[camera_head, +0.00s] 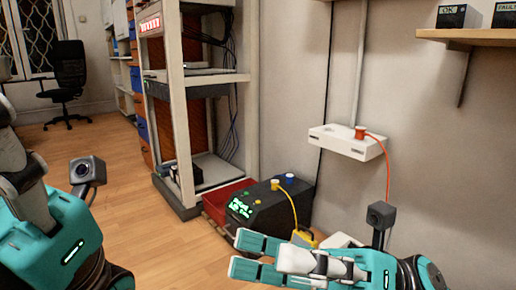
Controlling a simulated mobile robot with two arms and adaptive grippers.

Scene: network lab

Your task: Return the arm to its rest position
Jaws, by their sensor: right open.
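My right arm comes in at the bottom right. Its gripper (246,256) has two teal fingers that point left and stand apart, with nothing between them. It is in front of the black device and the yellow plug in the picture, with floor behind its fingertips. My left arm (62,245) is at the left edge, with a small camera (88,170) on it. The fingers of my left gripper do not show.
A black device (262,212) with a green display and a yellow cable stands near a red crate (226,196). A white wall box (345,142) has an orange cable. A rack (180,105) stands behind. A wooden shelf (470,37) holds two dark boxes. Floor (125,190) is clear mid-left.

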